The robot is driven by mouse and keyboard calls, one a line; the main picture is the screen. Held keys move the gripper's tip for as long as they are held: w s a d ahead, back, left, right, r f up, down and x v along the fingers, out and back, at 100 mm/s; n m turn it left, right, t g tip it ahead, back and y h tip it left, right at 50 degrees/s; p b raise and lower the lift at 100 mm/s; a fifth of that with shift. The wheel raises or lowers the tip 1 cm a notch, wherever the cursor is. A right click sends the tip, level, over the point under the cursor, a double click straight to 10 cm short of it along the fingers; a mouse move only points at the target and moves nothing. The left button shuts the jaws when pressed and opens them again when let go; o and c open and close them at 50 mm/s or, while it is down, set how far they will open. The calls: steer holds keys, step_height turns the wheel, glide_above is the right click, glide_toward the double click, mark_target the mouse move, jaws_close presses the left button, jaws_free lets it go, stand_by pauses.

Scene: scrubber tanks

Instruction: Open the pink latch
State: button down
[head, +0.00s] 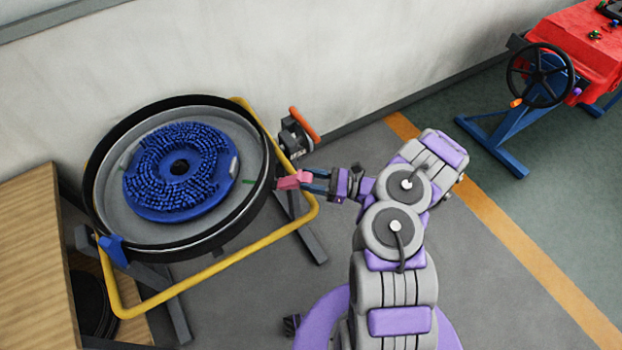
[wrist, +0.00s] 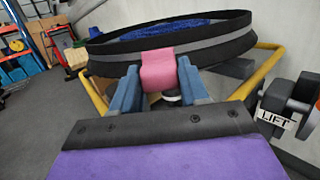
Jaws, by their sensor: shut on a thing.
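The pink latch (head: 294,180) sits on the right side of the round black-rimmed scrubber tank (head: 262,150). In the wrist view the pink latch (wrist: 158,68) lies against the tank's dark rim, its lower part between my fingers. My gripper (head: 312,182) reaches in from the right and is shut on the latch. In the wrist view my gripper's blue fingers (wrist: 158,86) stand on either side of it. A blue latch (head: 113,250) is on the tank's lower left side. A blue disc brush (head: 165,190) lies inside the tank.
A yellow tube frame (head: 215,268) surrounds the tank. A lever with an orange handle (head: 304,124) stands just behind the latch; a LIFT label (wrist: 275,119) shows beside it. A wooden cabinet (head: 32,265) is at left. A red machine with a black wheel (head: 540,75) is far right. Floor between is clear.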

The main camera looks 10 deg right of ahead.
steer(key=shift+f, duration=0.1)
steer(key=c, duration=0.6)
jaws_free()
steer(key=shift+d, duration=0.1)
steer(key=shift+c, duration=0.2)
steer(key=p+v, duration=0.2)
steer(key=v, duration=1.5)
steer(key=shift+d, duration=0.25)
steer(key=shift+a, duration=0.1)
